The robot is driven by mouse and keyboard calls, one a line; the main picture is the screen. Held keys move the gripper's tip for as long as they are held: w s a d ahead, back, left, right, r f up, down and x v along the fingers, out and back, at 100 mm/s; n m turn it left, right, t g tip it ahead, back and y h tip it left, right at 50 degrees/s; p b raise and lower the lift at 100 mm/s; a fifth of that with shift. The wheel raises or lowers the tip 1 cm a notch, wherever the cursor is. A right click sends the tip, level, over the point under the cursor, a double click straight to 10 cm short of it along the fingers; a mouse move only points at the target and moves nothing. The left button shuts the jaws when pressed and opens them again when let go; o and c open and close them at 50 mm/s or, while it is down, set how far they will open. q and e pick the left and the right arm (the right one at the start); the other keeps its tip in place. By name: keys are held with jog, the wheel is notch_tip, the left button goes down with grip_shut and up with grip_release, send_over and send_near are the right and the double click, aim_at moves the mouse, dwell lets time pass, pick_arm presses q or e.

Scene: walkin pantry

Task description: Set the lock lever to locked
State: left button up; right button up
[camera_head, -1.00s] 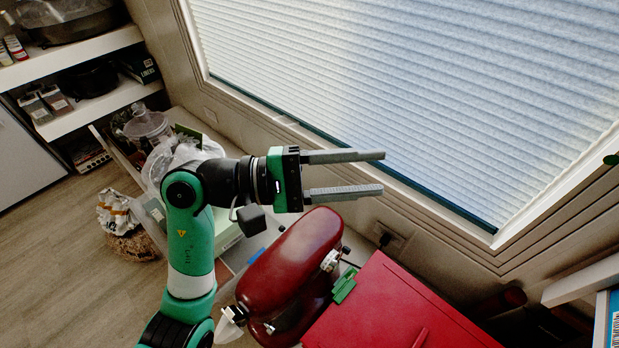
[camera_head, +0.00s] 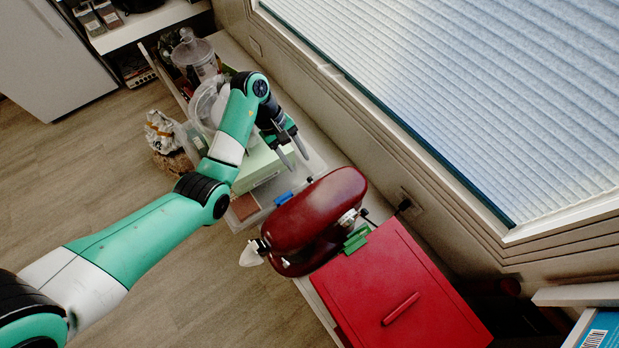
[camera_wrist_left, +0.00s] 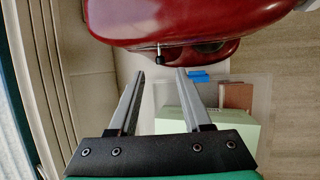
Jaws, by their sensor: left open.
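A dark red stand mixer (camera_head: 318,212) stands on the counter; its glossy body also fills the top of the left wrist view (camera_wrist_left: 185,22). A small lever with a black knob (camera_wrist_left: 160,58) sticks out from the mixer's side in the left wrist view. A small dark knob (camera_head: 309,180) shows at the mixer's upper edge in the head view. I cannot tell the lever's setting. My left gripper (camera_head: 300,163) is open and empty, fingers pointing toward the mixer, a little apart from it. In the left wrist view the lever appears between and beyond the fingertips (camera_wrist_left: 160,72). My right gripper is out of view.
A red box (camera_head: 400,285) with a green clip (camera_head: 356,240) stands right of the mixer. A pale green box (camera_head: 262,168), blue item (camera_head: 284,198) and glass jar (camera_head: 195,55) are left of it. The window wall (camera_head: 400,160) runs behind the counter.

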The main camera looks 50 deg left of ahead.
aim_at(312, 182)
pick_arm(q)
jog(key=b+x, duration=0.3)
jog(key=x, duration=0.6)
jog(key=shift+f, duration=0.1)
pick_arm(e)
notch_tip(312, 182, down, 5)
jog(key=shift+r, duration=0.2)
pick_arm(q)
jog(key=shift+w, duration=0.1)
grip_shut()
dwell(0.5)
